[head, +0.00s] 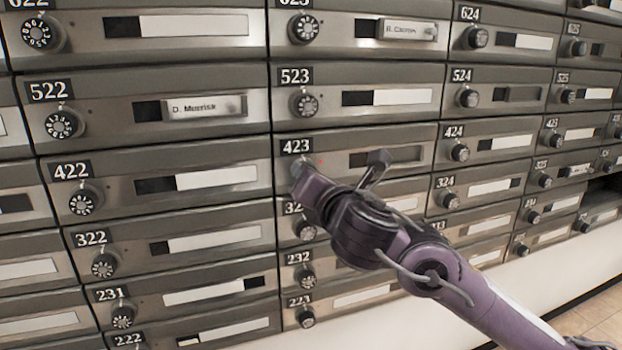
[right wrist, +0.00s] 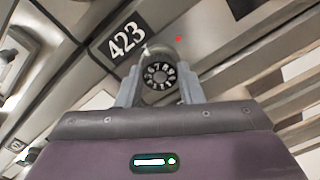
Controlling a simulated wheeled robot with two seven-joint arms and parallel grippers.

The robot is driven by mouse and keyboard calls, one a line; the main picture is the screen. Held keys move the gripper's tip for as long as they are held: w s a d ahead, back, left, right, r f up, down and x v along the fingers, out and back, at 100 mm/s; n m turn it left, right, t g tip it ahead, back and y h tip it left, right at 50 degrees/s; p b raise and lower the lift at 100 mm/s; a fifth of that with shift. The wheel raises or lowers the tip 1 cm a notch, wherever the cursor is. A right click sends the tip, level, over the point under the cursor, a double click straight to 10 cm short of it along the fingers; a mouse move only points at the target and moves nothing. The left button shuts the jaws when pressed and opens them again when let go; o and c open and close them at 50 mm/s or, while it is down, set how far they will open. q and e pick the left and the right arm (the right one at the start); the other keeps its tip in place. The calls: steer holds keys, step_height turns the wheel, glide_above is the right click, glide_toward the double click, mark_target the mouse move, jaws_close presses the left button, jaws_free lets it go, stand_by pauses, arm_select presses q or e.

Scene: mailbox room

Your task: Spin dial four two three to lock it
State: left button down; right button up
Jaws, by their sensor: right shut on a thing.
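Mailbox 423 has a dark number plate (head: 297,146) and a brushed metal front. In the right wrist view its round black dial (right wrist: 160,75) with white digits sits between the two grey fingers of my right gripper (right wrist: 160,92). The fingers are shut on the dial from both sides. In the head view my right gripper (head: 302,178) covers the dial, so it is hidden there. A small red dot (right wrist: 179,40) shows on the front beside the dial. The number plate 423 (right wrist: 126,42) also shows in the right wrist view. My left gripper is not in view.
Mailboxes with similar dials surround it: the dial of 523 (head: 304,103) is above, the dial of 422 (head: 83,203) to the left, the dial of 424 (head: 459,152) to the right. My right arm covers part of the boxes below. A white wall (head: 500,290) lies under the boxes.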

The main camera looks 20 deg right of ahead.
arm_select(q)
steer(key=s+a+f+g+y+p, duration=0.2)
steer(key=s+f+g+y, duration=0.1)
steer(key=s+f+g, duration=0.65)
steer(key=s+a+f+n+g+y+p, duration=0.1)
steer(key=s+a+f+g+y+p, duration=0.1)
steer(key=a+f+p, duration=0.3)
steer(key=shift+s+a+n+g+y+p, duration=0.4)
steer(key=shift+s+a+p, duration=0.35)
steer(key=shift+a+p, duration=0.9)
arm_select(e)
steer(key=shift+f+m, duration=0.15)
steer(key=shift+m, duration=14.85)
